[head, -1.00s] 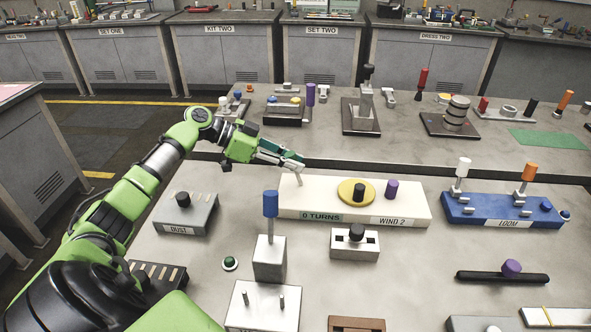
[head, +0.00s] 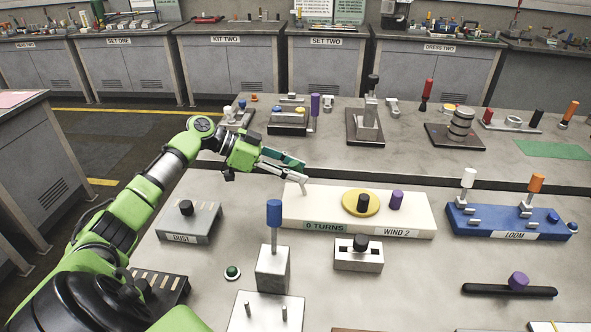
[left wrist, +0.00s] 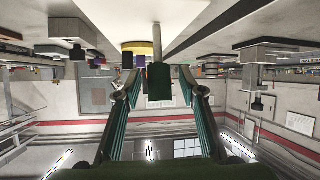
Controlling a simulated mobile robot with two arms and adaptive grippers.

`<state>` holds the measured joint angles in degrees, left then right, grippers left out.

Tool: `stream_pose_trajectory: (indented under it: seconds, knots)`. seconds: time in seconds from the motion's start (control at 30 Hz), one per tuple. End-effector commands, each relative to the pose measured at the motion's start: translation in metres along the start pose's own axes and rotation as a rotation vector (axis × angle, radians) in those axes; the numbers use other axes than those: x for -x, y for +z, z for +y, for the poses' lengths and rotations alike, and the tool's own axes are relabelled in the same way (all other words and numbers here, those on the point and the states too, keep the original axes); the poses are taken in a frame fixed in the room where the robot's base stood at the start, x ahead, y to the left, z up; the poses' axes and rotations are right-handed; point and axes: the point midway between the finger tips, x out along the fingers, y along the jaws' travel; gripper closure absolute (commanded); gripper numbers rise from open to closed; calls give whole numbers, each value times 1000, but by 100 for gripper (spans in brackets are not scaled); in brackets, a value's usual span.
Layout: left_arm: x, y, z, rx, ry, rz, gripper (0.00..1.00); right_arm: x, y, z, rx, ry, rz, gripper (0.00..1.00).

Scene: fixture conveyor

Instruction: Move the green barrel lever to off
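The green barrel lever shows in the left wrist view as a dark green barrel (left wrist: 158,80) on a pale rod. In the head view its pale rod (head: 303,188) rises from the left end of the white WIND 2 block (head: 340,216). The barrel is hard to make out there by the fingers. My left gripper (head: 303,172) is open at the top of this rod. In the left wrist view the barrel appears between the fingers (left wrist: 158,92), with a gap on each side. I cannot tell how deep it sits. My right gripper is not in view.
The block also carries a yellow disc (head: 361,202) with a black knob and a purple knob (head: 396,200). A blue-handled lever (head: 274,214) stands in front. A black-knobbed grey box (head: 359,257) is nearby. The blue LOOM block (head: 487,222) is at right.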

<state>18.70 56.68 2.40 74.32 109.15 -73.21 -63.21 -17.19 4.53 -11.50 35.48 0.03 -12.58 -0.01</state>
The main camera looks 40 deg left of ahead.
Motion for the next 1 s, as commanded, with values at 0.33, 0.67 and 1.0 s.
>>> stream_pose_trajectory:
  seconds: [0.33,0.67,1.0]
  knots:
    - [62,1,-1,1,-3,-2,63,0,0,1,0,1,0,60]
    - [113,0,-1,0,-2,1,63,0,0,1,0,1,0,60]
    - [119,0,0,0,-2,2,63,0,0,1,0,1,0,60]
